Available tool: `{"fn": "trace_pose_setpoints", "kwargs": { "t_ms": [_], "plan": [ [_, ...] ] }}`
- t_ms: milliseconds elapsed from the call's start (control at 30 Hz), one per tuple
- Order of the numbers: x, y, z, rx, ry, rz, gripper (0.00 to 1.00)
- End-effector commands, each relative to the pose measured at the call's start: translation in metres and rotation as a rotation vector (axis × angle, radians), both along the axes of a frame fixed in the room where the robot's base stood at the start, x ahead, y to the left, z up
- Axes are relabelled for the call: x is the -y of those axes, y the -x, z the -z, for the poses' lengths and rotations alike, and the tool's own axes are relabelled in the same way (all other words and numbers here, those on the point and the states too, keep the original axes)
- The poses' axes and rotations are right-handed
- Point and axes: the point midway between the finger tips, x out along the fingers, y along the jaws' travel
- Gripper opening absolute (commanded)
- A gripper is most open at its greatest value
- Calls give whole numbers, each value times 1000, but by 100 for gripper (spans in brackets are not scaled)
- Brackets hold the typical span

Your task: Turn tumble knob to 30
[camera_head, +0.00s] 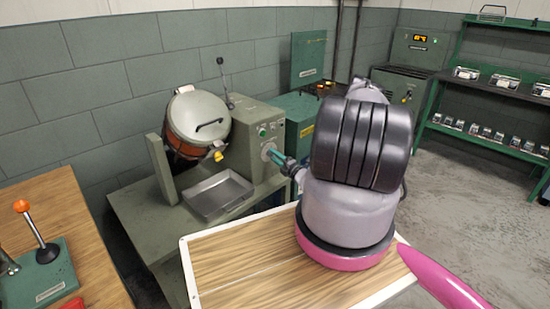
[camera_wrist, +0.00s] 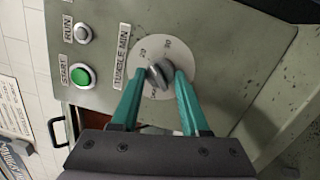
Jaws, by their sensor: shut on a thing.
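The tumble knob (camera_wrist: 158,73) is a grey knob on a round pale dial plate (camera_wrist: 168,50), beside a label reading TUMBLE MIN (camera_wrist: 122,56). The dial's small numbers appear sideways and are hard to read. I cannot tell which mark the knob points to. My gripper (camera_wrist: 160,77) has its teal fingers on either side of the knob, shut on it. The fingers hide part of the plate's lower edge. In the head view my gripper (camera_head: 277,156) reaches the front panel of the green machine (camera_head: 258,130), and the knob is mostly hidden.
A green START button (camera_wrist: 80,76) and a grey RUN button (camera_wrist: 83,34) sit left of the knob in the wrist view. A drum (camera_head: 197,120) and a metal tray (camera_head: 218,193) are left of the panel. A wooden bench (camera_head: 60,215) stands at far left.

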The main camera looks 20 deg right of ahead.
Motion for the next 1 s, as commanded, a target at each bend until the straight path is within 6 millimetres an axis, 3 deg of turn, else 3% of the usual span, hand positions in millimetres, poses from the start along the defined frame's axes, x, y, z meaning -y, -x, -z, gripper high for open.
{"fn": "trace_pose_setpoints", "kwargs": {
  "t_ms": [600, 1000],
  "plan": [
    [0, 1, -1, -192, -519, 3, 0],
    [0, 1, -1, -257, -697, 3, 0]
  ]
}}
